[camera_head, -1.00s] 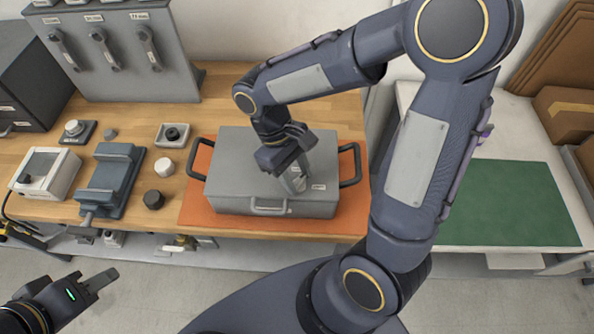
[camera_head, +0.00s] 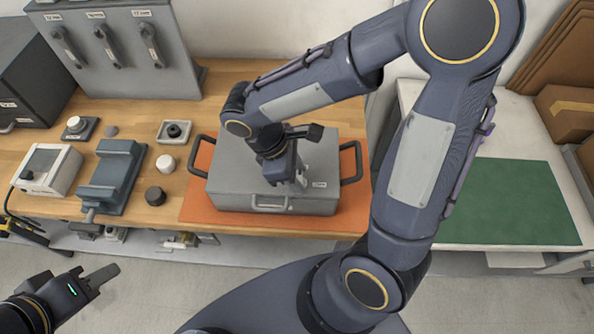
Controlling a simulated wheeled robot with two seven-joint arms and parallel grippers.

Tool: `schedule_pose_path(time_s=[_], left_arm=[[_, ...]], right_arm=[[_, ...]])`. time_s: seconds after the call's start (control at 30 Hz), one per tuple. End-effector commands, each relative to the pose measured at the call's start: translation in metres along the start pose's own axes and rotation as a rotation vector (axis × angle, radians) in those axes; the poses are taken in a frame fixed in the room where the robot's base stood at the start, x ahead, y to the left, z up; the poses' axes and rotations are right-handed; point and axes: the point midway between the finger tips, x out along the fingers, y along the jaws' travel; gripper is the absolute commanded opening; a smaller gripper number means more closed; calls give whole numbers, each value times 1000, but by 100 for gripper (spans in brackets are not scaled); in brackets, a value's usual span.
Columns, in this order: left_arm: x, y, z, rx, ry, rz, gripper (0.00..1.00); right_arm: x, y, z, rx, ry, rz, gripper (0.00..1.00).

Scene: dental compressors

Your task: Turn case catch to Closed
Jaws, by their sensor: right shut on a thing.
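The grey case (camera_head: 235,180) lies on an orange mat (camera_head: 197,205) on the wooden bench. It has black side handles and a front handle (camera_head: 270,205). A small label (camera_head: 319,184) is on its lid, beside my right gripper. My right gripper (camera_head: 298,182) points down onto the right half of the lid and is shut on the case catch. The gripper mostly hides the catch, so I cannot tell its exact angle. My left gripper (camera_head: 100,280) is low at the left, in front of the bench and away from the case. Its fingers overlap in this view.
A blue-grey vise (camera_head: 112,180), a white box (camera_head: 48,170) and small black and white knobs stand left of the case. A grey panel with handles (camera_head: 110,50) stands behind. A green mat (camera_head: 505,205) lies on the right table, which is clear.

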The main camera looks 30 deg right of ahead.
Motion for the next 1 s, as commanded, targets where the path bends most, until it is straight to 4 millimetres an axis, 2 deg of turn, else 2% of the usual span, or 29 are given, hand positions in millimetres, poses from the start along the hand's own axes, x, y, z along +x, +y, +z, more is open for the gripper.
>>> schedule_pose_path(time_s=[0.43,0.47,0.6,0.63,0.87,1.0], left_arm=[[0,0,0,0,0,0,36],[0,0,0,0,0,0,36],[0,0,0,0,0,0,36],[0,0,0,0,0,0,36],[0,0,0,0,0,0,36],[0,0,0,0,0,0,36]], right_arm=[[0,0,-1,-12,2,6,15],[0,0,-1,-12,2,6,39],[0,0,0,-11,2,5,57],[0,0,0,-11,2,5,60],[0,0,0,-10,1,4,60],[-8,0,-1,-9,4,6,60]])
